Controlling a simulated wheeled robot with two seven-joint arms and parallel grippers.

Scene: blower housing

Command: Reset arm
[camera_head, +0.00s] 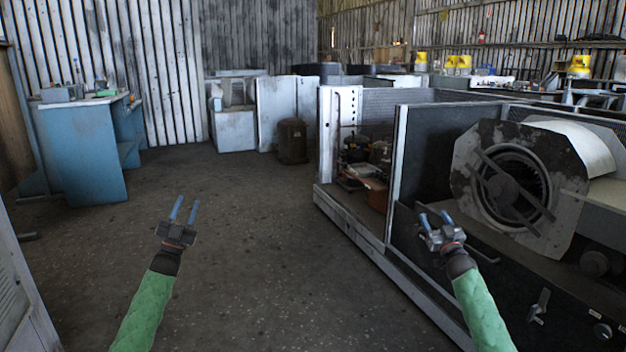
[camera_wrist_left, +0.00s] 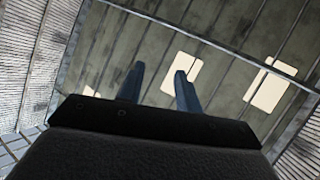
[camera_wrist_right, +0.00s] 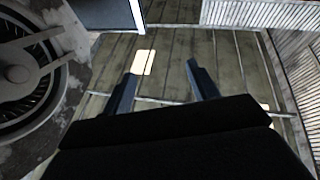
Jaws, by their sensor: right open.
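My left gripper (camera_head: 184,210) is raised over the open floor in the head view, its two blue fingers pointing up and apart. In the left wrist view its fingers (camera_wrist_left: 158,88) stand apart with nothing between them, against the roof. My right gripper (camera_head: 434,220) is in front of the open machine cabinet in the head view, fingers apart. In the right wrist view its fingers (camera_wrist_right: 160,85) are apart and empty. The blower housing (camera_head: 525,185) sits in the cabinet to the right of my right gripper. It also shows at the left of the right wrist view (camera_wrist_right: 30,75).
The long open cabinet (camera_head: 393,180) fills the right side, close to my right arm. A blue workbench (camera_head: 85,155) stands at the left. A grey panel (camera_head: 20,285) is near at the lower left. The floor (camera_head: 240,220) between them is clear.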

